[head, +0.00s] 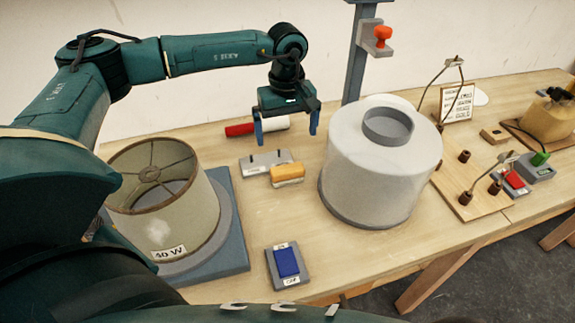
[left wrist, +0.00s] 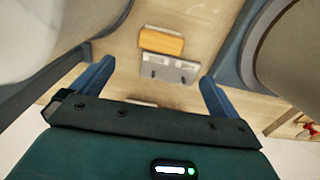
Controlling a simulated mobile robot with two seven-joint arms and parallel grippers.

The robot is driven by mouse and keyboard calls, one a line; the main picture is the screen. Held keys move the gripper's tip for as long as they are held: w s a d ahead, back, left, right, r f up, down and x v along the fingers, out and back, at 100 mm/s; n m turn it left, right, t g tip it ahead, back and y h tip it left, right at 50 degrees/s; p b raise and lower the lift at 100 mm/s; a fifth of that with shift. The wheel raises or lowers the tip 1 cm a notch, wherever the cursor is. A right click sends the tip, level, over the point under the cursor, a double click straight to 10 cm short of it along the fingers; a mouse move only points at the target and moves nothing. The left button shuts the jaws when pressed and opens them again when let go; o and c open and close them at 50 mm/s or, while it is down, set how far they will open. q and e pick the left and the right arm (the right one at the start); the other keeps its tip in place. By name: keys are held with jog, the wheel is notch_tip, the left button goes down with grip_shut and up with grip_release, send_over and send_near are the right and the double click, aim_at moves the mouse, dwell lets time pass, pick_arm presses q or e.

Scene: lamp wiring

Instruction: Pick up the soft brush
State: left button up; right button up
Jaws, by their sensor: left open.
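The soft brush appears to be the small block with a yellow-orange back and a pale lower edge (head: 288,173). It lies on the table just in front of a grey-white plate with two dark pegs (head: 262,163). In the left wrist view the brush (left wrist: 161,41) shows beyond the plate (left wrist: 170,69), between the finger directions. My left gripper (head: 287,135) is open and empty, its blue fingers pointing down above the table, behind and above the brush and apart from it. My right gripper is not in view.
A white drum (head: 380,172) stands right of the brush and a lampshade (head: 165,205) on a blue-grey base stands left. A red-and-white roller-like object (head: 240,129) lies behind. A blue switch (head: 287,263) is in front. Bare table lies between brush and switch.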

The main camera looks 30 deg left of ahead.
aim_at(287, 168)
pick_arm(q)
jog(key=f+p, duration=0.1)
jog(key=f, duration=1.1)
jog(key=shift+s+d+f+p, duration=0.2)
jog(key=shift+f+p, duration=0.05)
jog(key=shift+p, duration=0.1)
jog(key=c, duration=1)
